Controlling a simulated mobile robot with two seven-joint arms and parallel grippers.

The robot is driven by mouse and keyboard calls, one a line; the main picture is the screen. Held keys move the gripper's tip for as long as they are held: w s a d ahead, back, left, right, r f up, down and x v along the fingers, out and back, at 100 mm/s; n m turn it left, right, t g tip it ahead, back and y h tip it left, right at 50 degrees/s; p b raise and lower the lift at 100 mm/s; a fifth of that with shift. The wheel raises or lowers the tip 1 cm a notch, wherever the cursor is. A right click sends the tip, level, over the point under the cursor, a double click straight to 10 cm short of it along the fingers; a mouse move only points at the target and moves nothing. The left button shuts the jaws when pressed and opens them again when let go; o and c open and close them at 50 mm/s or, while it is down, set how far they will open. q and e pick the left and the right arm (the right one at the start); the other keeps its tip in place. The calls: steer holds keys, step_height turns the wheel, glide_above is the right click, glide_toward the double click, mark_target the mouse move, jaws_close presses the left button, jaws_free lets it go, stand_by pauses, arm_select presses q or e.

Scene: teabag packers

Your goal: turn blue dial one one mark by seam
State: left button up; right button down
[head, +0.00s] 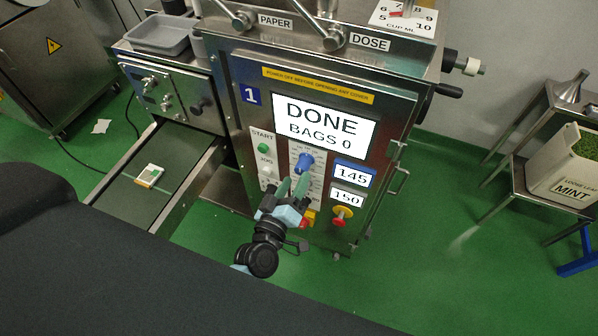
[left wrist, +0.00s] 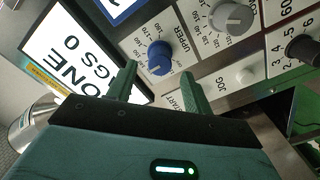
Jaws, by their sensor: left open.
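The machine marked 1 has a steel front panel (head: 245,100). The blue dial (head: 304,163) sits on this panel, below the screen (head: 324,124) reading DONE, BAGS 0. In the left wrist view the blue dial (left wrist: 159,58) stands beside a printed number scale and the word UPPER. My left gripper (head: 291,187) is open just below the dial, pointing at the panel. In the left wrist view its two green fingers (left wrist: 158,75) lie either side of the dial's line, with the dial beyond their tips and no grip on it. My right gripper is not in view.
A grey dial (left wrist: 230,17) and a white jog button (left wrist: 246,75) are near the blue dial. A green start button (head: 263,148), displays 145 (head: 353,175) and 150 (head: 347,199), and a red stop knob (head: 341,213) share the panel. A belt (head: 150,190) lies left.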

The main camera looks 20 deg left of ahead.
arm_select(q)
steer(key=shift+s, duration=1.5)
steer(key=s+a+f+m+g+p, duration=0.1)
steer(key=s+m+g+p, duration=0.1)
steer(key=s, duration=0.7)
steer(key=s+a+f+m+g+h+p, duration=0.1)
steer(key=s+a+m+g+p, duration=0.1)
steer(key=s, duration=0.8)
steer(key=s+a+f+m+g+p, duration=0.1)
steer(key=s+m+g+p, duration=0.3)
steer(key=s, duration=0.5)
steer(key=f+m+g, duration=0.1)
steer(key=m, duration=0.1)
steer(key=shift+s+a+m, duration=0.15)
steer(key=shift+m, duration=0.15)
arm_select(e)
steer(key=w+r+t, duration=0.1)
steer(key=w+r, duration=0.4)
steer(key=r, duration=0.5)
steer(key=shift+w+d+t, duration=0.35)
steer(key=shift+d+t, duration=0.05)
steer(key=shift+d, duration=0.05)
arm_select(q)
steer(key=shift+f, duration=0.1)
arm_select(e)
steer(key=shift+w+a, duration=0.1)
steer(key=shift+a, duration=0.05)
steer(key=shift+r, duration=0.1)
